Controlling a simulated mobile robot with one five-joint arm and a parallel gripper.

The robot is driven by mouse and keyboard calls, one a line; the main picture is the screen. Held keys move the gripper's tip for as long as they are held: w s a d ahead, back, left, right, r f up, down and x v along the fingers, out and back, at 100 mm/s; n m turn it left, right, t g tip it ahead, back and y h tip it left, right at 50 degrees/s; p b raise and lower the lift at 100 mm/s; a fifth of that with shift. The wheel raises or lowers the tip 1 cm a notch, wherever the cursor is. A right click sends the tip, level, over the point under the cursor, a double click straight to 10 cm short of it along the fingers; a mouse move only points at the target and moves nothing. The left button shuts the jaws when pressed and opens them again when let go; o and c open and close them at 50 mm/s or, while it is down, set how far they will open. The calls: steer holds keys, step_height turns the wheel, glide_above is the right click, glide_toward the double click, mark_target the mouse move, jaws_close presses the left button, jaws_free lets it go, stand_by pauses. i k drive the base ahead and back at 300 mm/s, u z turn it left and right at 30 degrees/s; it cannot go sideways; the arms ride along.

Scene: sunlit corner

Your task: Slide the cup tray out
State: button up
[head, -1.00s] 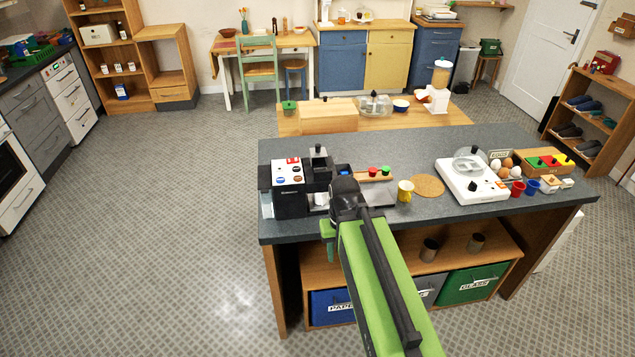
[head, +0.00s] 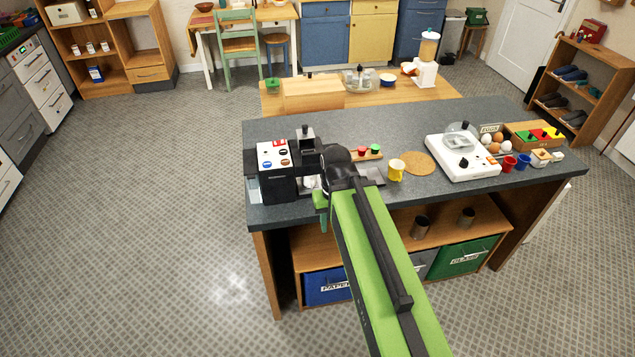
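The coffee machine (head: 274,173) is a black and white box with coloured buttons on its top, at the left end of the dark island counter. Something small and white (head: 310,182) shows low at its right side, where a cup may stand; the cup tray itself I cannot make out clearly. My green arm reaches up from the bottom to the counter's front edge, just right of the machine. My gripper (head: 322,208) is mostly hidden behind the dark wrist joint; only a green part shows, so its opening cannot be seen.
A grey plate (head: 371,177), a yellow cup (head: 396,170) and a round cork mat (head: 419,163) lie right of my wrist. A white egg cooker (head: 462,155), eggs, and red (head: 508,164) and blue cups stand further right. Bins sit under the counter.

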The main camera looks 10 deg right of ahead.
mark_target(303, 190)
steer(key=z, duration=2.5)
steer(key=k, duration=1.95)
steer(key=u, duration=1.45)
steer(key=i, duration=1)
steer(key=u, duration=0.05)
